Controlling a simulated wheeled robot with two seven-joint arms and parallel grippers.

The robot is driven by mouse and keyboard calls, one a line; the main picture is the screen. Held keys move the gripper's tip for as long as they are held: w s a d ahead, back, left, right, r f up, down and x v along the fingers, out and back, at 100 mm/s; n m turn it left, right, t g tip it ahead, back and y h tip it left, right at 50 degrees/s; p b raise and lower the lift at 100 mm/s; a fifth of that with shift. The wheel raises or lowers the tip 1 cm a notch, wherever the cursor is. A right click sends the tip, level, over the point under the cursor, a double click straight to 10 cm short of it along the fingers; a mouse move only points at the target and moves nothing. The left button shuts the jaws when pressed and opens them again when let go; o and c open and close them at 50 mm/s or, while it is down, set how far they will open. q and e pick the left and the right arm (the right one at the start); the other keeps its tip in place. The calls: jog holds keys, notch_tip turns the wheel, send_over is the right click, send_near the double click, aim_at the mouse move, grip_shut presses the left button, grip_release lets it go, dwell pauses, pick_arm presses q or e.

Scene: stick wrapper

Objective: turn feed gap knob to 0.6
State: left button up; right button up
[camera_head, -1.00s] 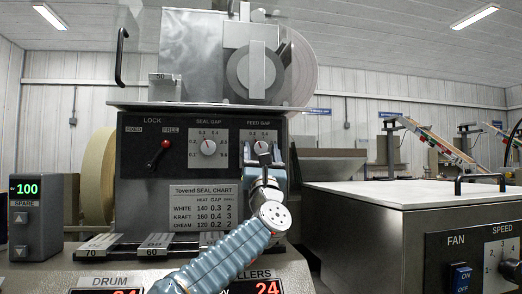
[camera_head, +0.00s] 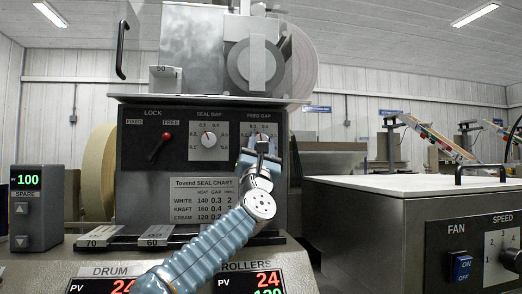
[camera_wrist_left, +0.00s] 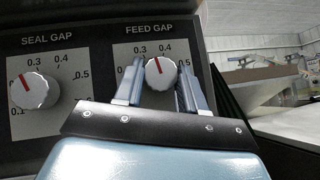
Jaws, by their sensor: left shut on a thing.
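The feed gap knob (camera_wrist_left: 160,73) is a white round dial with a red mark, on the dark panel right of the seal gap knob. In the left wrist view its red mark points up and slightly left, between 0.3 and 0.4. My left gripper (camera_wrist_left: 158,88) is shut on it, one finger on each side. In the head view my left gripper (camera_head: 259,152) reaches up to the feed gap dial, and fingers and wrist hide part of the dial and scale. My right gripper is not in view.
The seal gap knob (camera_head: 208,140) sits close on the left, also in the left wrist view (camera_wrist_left: 35,91). A lock lever (camera_head: 161,146) with a red ball is farther left. A metal shelf (camera_head: 210,100) overhangs the panel. A grey cabinet (camera_head: 400,215) stands at right.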

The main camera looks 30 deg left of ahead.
pick_arm(q)
jog(key=shift+s+a+r+m+h, duration=0.1)
jog(key=shift+m+h, duration=1.7)
jog(key=shift+m, duration=0.3)
jog(key=shift+a+r+m+h, duration=0.1)
jog(key=shift+m+h, duration=1.7)
jog(key=shift+m, duration=0.3)
jog(key=shift+g+h, duration=0.3)
jog(key=o, duration=1.1)
jog(key=shift+d, duration=0.1)
jog(key=shift+c, duration=0.2)
jog(key=shift+f, duration=0.1)
